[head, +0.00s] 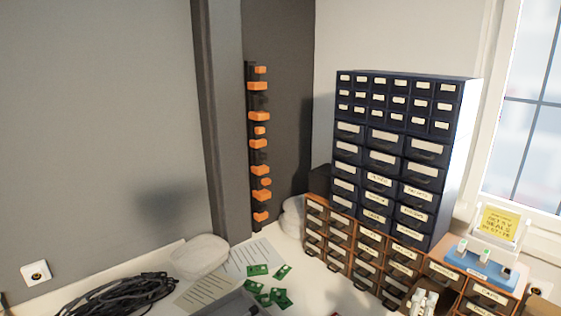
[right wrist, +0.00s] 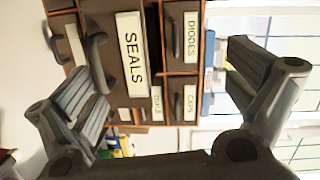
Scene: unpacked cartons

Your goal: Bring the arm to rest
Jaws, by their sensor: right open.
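My right gripper (right wrist: 165,100) shows in the right wrist view with its two fingers spread wide and nothing between them. It faces a brown drawer unit whose labels read SEALS (right wrist: 132,55), DIODES and CAPS. Neither gripper shows in the head view.
A tall dark drawer cabinet (head: 372,165) stands behind low brown drawers (head: 358,246) beside the window. Black cables (head: 118,296), papers (head: 254,256) and green circuit boards (head: 266,294) lie on the bench. A blue tray (head: 483,263) sits at the right.

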